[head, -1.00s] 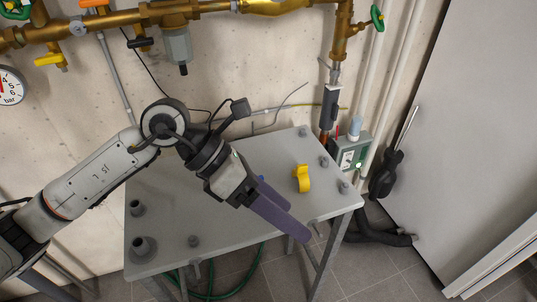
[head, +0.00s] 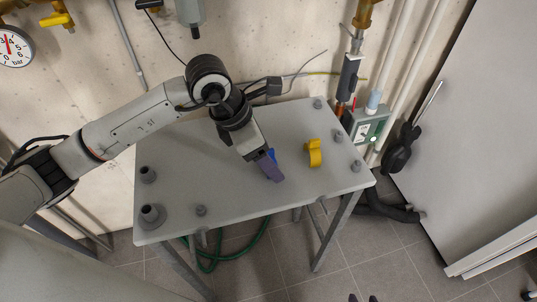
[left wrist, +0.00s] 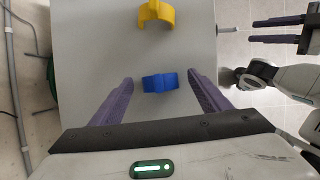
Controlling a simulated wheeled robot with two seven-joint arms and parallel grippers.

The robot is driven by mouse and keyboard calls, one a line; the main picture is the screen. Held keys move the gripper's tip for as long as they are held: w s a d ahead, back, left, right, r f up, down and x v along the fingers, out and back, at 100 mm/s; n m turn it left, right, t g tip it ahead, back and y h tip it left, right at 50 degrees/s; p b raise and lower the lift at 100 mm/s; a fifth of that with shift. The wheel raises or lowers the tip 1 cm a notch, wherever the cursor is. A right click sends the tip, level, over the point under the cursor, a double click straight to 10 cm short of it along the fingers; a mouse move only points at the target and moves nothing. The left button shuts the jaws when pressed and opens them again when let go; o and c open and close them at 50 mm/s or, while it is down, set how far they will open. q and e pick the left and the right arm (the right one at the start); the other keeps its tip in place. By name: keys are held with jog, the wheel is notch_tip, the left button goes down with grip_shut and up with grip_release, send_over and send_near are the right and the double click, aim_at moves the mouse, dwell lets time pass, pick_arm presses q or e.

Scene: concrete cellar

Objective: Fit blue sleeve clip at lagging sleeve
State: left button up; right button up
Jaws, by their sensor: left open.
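The blue sleeve clip (left wrist: 160,82) lies on the grey table, between the two purple fingers of my left gripper (left wrist: 160,90) in the left wrist view. A gap shows on each side. In the head view the left gripper (head: 269,168) points down at the table and mostly hides the blue clip (head: 272,154). My right gripper (left wrist: 276,29) is open and empty, off the table's edge, at the upper right of the left wrist view. A dark sleeve (head: 349,76) on the vertical pipe behind the table may be the lagging sleeve; I cannot be sure.
A yellow clip (head: 314,153) stands on the grey table (head: 225,185), right of the left gripper. Several grey pegs stand near the table's edges. A grey-green box (head: 366,125) and pipes are behind its right end. The table's middle front is clear.

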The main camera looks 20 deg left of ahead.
pick_arm(q)
jog(key=shift+w+d+f, duration=0.2)
jog(key=shift+f, duration=0.4)
jog(key=c, duration=1.1)
notch_tip(320, 180, up, 10)
jog(key=shift+r, duration=0.1)
jog(key=o, duration=0.4)
jog(key=c, duration=0.6)
jog(key=shift+o, duration=0.2)
